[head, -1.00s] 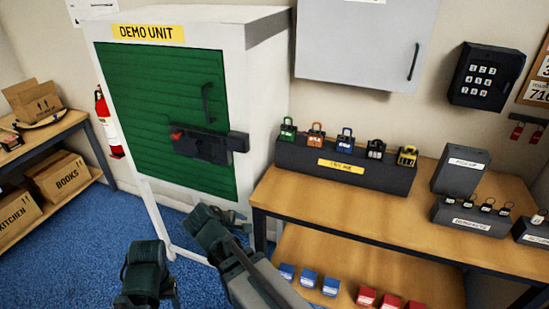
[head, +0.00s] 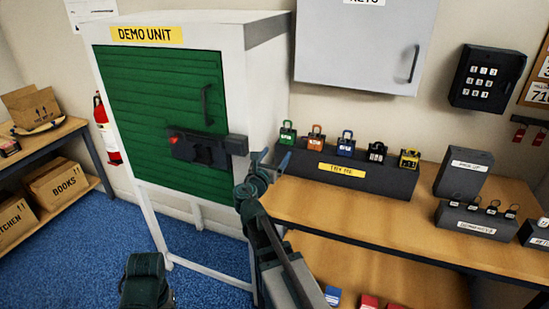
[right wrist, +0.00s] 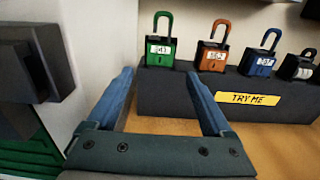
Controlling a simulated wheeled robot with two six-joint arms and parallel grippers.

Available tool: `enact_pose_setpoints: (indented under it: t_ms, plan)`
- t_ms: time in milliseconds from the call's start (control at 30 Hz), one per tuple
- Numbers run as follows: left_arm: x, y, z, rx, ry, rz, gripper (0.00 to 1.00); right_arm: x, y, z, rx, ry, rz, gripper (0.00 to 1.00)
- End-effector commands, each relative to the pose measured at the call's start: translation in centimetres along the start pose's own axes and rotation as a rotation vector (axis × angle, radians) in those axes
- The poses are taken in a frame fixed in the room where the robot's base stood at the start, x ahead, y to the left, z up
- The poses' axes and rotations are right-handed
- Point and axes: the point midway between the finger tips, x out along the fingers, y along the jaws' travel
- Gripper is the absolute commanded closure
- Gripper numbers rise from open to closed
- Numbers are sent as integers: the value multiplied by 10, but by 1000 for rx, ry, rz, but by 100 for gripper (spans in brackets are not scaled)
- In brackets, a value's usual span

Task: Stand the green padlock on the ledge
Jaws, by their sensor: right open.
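The green padlock (head: 287,133) stands upright at the left end of the black TRY ME stand (head: 312,167). In the right wrist view the green padlock (right wrist: 160,52) shows its shackle up and a white label. My right gripper (head: 272,159) is open and empty, just in front of the stand's left end. In the right wrist view the padlock appears beyond the gap between its fingertips (right wrist: 159,74), apart from them. I cannot tell for certain which surface is the ledge; the dark latch assembly (head: 197,149) juts from the green door.
Orange (head: 315,138), blue (head: 345,145), black and yellow padlocks stand to the right on the same stand. The white DEMO UNIT cabinet (head: 265,80) is close on the left of my right gripper.

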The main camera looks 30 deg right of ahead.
Motion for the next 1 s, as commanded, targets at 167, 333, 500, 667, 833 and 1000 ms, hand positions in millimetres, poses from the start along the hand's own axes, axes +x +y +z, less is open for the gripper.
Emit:
enact_pose_setpoints:
  t_ms: [167, 333, 500, 667, 833, 1000]
  plan:
    - [0, 0, 0, 0, 0, 0, 38, 22, 1, 0, 2, 1, -2, 15]
    - [0, 0, 0, 0, 0, 0, 38, 42, 1, 0, 3, 1, -3, 15]
    - [0, 0, 0, 0, 0, 0, 38, 61, 0, 0, 3, 1, -3, 15]
    - [0, 0, 0, 0, 0, 0, 38, 75, 0, 0, 3, 1, -2, 15]
    - [0, 0, 0, 0, 0, 0, 38, 85, 0, 0, 3, 1, -2, 15]
    - [0, 0, 0, 0, 0, 0, 38, 89, 0, 0, 3, 1, -2, 15]
